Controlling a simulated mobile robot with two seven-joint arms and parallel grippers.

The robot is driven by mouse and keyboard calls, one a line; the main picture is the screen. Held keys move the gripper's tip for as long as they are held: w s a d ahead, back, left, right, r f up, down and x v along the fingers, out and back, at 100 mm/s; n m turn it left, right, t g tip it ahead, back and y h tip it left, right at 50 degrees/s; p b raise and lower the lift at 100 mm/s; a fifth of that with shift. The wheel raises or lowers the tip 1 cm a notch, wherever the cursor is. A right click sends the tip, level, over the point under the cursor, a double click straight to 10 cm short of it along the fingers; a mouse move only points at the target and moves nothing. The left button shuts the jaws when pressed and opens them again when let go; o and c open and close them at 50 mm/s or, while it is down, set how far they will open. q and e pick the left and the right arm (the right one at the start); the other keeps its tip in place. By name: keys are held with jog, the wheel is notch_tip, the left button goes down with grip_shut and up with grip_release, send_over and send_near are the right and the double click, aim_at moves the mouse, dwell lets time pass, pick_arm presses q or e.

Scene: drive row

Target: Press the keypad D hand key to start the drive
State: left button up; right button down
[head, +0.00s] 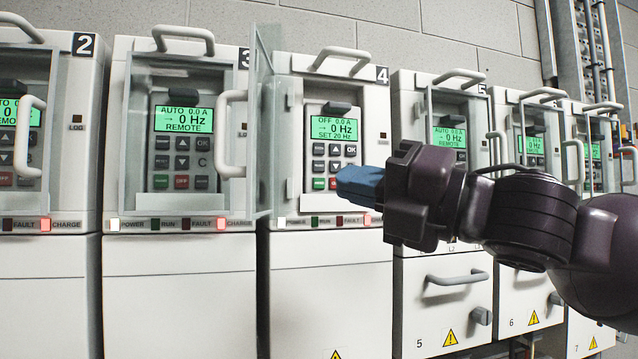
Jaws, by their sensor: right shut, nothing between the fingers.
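Drive 4's keypad (333,128) has a green screen reading OFF, 0.0 A, 0 Hz, SET 20 Hz. I cannot see a letter D on it. Its bottom-left key, in the hand key's place, is green (319,184), with a red key (333,183) beside it. My right gripper (345,186) reaches in from the right, blue fingers shut and empty. Its tips are just right of the green key and cover the keypad's lower right corner. I cannot tell whether they touch the keypad. My left gripper is out of view.
Drive 4's clear door (264,120) stands open to the left. Drive 3 (183,125) has a clear cover with a handle (222,133); its screen reads AUTO, REMOTE. Drive 5 (450,137) and more drives stand to the right, partly behind my arm.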

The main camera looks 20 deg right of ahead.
aim_at(328, 186)
jog(key=shift+w, duration=0.1)
jog(key=w+p, duration=0.1)
jog(key=w, duration=0.3)
jog(key=w+p, duration=0.1)
jog(key=w, duration=0.3)
jog(key=shift+w+a, duration=0.2)
jog(key=shift+w, duration=0.2)
dwell(0.4)
dwell(1.6)
jog(key=shift+w, duration=0.15)
jog(key=shift+w+p, duration=0.3)
jog(key=shift+p, duration=0.15)
